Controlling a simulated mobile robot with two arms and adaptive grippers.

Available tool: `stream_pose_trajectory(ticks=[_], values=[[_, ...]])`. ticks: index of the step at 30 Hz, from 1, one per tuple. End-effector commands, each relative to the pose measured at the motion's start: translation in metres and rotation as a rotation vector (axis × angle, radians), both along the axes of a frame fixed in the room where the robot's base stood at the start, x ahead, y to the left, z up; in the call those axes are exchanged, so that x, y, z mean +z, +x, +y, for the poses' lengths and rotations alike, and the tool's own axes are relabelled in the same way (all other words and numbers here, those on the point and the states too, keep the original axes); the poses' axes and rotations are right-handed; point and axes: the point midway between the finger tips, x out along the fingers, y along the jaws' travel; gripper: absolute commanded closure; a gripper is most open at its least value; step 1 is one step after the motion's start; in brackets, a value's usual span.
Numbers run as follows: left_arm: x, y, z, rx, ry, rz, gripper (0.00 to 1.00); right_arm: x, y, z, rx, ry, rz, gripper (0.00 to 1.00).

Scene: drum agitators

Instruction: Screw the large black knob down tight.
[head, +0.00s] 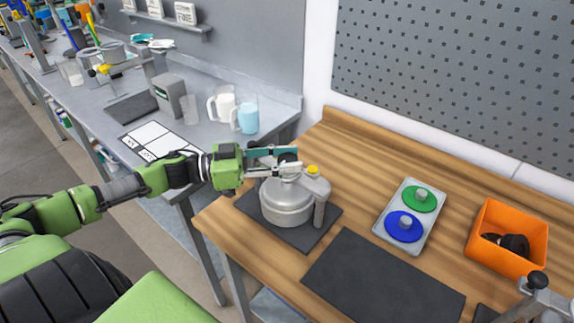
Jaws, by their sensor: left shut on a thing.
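The large black knob (288,157) sits on top of a grey metal drum agitator (287,200) on a dark mat. My left gripper (287,161) reaches in from the left at the height of the knob and is shut on it, with its fingers on either side. The fingers hide part of the knob. A small yellow cap (312,169) is on the agitator's arm, just right of the knob. My right gripper is not in view.
A grey tray (411,246) with a green disc (419,199) and a blue disc (404,227) lies to the right. An orange bin (487,253) holds dark parts. An empty dark mat (383,280) lies in front. A grey bench with jugs (246,118) stands behind left.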

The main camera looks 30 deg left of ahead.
Motion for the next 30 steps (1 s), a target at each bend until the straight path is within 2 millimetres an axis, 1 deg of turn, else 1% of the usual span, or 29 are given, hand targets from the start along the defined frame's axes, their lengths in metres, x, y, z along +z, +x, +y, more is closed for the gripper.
stream_pose_trajectory(ticks=[1, 9, 27, 28, 30], values=[[0.0, 0.002, 0.002, -0.017, 0.003, -0.007, 0.88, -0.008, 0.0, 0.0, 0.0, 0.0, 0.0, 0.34], [0.002, 0.002, 0.001, -0.094, 0.0, -0.007, 0.89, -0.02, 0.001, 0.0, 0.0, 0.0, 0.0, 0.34], [0.003, 0.001, 0.0, -0.122, -0.004, -0.003, 0.89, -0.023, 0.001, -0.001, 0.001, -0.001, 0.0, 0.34], [0.003, 0.001, 0.0, -0.122, -0.004, -0.003, 0.65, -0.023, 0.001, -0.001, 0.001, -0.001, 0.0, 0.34], [0.003, 0.001, 0.0, -0.122, -0.004, -0.003, 0.49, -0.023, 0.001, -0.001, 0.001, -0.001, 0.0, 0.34]])
